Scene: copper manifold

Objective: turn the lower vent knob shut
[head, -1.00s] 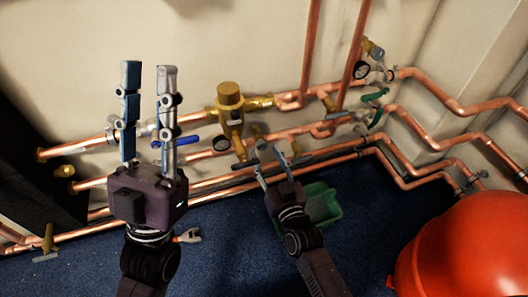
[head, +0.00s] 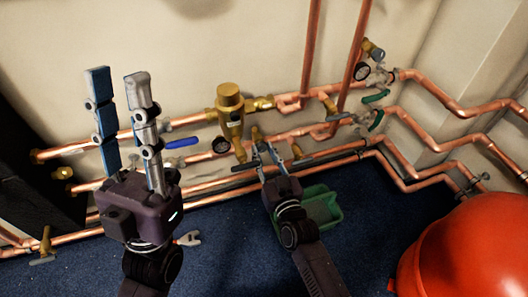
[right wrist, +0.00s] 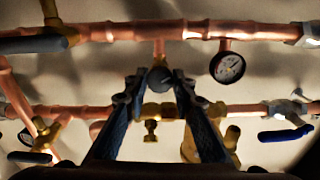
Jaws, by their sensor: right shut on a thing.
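In the head view the fingers mostly hide the knob, just right of the large brass valve body (head: 230,112). My left gripper (head: 117,80) is open and empty, its two fingers upright and apart in front of the pipes at the left.
Copper pipes (head: 440,95) run along the wall. A round gauge (right wrist: 228,66) and a blue lever (right wrist: 286,133) are near the knob. A red rounded object (head: 470,250) stands at right.

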